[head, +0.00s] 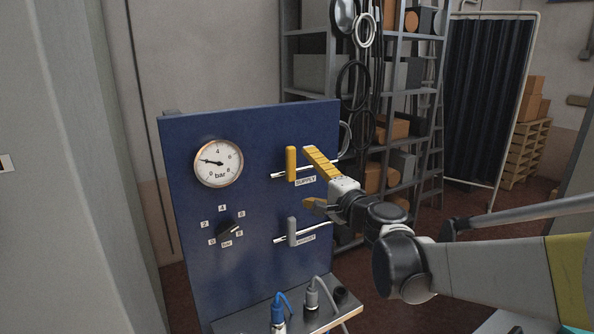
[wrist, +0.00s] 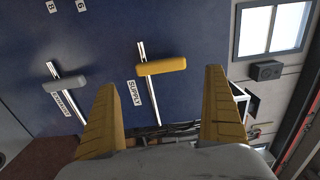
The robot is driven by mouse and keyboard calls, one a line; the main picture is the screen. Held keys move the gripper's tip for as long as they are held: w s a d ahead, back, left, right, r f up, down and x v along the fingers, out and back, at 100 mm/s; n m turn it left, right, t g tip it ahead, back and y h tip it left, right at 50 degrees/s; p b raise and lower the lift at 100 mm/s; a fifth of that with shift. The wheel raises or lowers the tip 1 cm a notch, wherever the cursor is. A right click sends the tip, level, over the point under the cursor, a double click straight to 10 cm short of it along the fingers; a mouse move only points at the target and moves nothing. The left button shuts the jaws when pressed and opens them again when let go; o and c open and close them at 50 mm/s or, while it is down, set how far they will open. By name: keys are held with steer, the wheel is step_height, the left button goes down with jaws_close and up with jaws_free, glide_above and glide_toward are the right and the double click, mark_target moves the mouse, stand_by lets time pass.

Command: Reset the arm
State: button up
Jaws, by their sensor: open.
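My gripper (head: 306,177) is open in front of the right side of the blue panel (head: 262,195). Its two yellow fingers are apart. In the wrist view my gripper (wrist: 161,80) shows nothing held between the fingers. The yellow supply lever (head: 291,163) stands upright across its pipe, just left of the upper finger. In the wrist view the yellow lever (wrist: 162,67) lies ahead, between the fingertips in the picture, apparently clear of them. The grey lever (head: 292,231) stands upright lower down.
A round bar gauge (head: 218,163) has its needle pointing left. A black dial (head: 229,230) sits below it. A ledge (head: 255,325) carries a blue plug (head: 279,311) and a grey plug (head: 312,296). A shelf rack (head: 405,102) stands behind the panel, and a grey wall (head: 75,200) is at left.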

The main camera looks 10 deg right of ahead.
steer(key=shift+v, duration=1.25)
steer(key=s+a+f+n+g+h+b, duration=0.1)
steer(key=s+a+f+n+g+b, duration=0.2)
steer(key=s+f, duration=0.45)
steer(key=s+a+f+n+g+b, duration=0.1)
steer(key=s+f+n+g+b, duration=0.1)
steer(key=s+f+n+b, duration=0.45)
steer(key=s+a+f+n+g+h+b, duration=0.1)
steer(key=s+a+f+n+g+b, duration=0.15)
steer(key=s+f, duration=0.6)
steer(key=s+d+f+n+g+h+b, duration=0.2)
steer(key=s+d+f, duration=0.4)
steer(key=f, duration=0.3)
steer(key=shift+s+d+f+g+h+b, duration=0.35)
steer(key=shift+h+b, duration=0.2)
steer(key=shift+h, duration=0.25)
